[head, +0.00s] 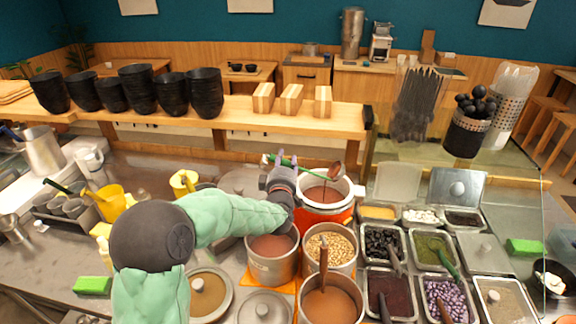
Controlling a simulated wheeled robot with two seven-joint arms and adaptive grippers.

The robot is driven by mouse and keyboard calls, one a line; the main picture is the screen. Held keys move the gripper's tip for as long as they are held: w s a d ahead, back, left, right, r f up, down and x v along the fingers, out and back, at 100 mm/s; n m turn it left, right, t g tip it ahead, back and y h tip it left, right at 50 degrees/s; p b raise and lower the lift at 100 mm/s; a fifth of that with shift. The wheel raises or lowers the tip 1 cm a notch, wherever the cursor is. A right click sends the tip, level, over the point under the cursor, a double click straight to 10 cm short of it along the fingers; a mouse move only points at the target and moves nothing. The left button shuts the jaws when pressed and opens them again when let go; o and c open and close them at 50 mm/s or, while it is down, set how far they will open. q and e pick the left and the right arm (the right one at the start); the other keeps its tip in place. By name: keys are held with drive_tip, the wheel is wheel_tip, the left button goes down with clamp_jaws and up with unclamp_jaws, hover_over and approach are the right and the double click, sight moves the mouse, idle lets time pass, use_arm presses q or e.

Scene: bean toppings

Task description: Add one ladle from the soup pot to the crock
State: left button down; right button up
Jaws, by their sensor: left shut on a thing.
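My left gripper (283,178) is shut on the green handle of a ladle (336,171). The ladle's brown bowl is just above the red-orange, white-rimmed vessel (326,214), over its brown contents; whether the bowl is full I cannot tell. In front stands a steel pot (272,268) of reddish-brown liquid, partly behind my forearm. Which vessel is the crock and which the soup pot I cannot tell for sure. My right gripper is not in view.
A steel pot of beans (330,246) and a pot with a brown-handled ladle (330,303) stand close in front. Topping trays (385,243) fill the right. Black bowls (138,88) and wooden boxes (291,101) line the shelf behind. A yellow container (184,183) stands left of the gripper.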

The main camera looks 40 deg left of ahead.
use_arm(q)
wheel_tip(320, 180, down, 7)
drive_tip(key=s+a+n+b, duration=0.2)
drive_tip(key=n+b, duration=0.2)
drive_tip(key=b, duration=0.9)
drive_tip(key=shift+a+n, duration=0.3)
drive_tip(key=shift+n, duration=0.1)
idle(0.6)
drive_tip(key=w+d+r+m+p, duration=0.1)
drive_tip(key=r+m+p, duration=0.1)
drive_tip(key=r+p, duration=0.1)
drive_tip(key=w+d+r+m+p, duration=0.1)
drive_tip(key=r+m+p, duration=0.1)
drive_tip(key=p, duration=0.3)
drive_tip(key=w+d+r+m+p, duration=0.1)
drive_tip(key=d+r+m+p, duration=0.1)
drive_tip(key=r+p, duration=0.2)
drive_tip(key=shift+r, duration=0.35)
drive_tip(key=w+d+r+m+p, duration=0.7)
drive_tip(key=d+m+p, duration=0.2)
drive_tip(key=p, duration=0.6)
drive_tip(key=shift+w+d+r, duration=0.15)
drive_tip(key=shift+w+d, duration=0.05)
drive_tip(key=shift+d, duration=0.1)
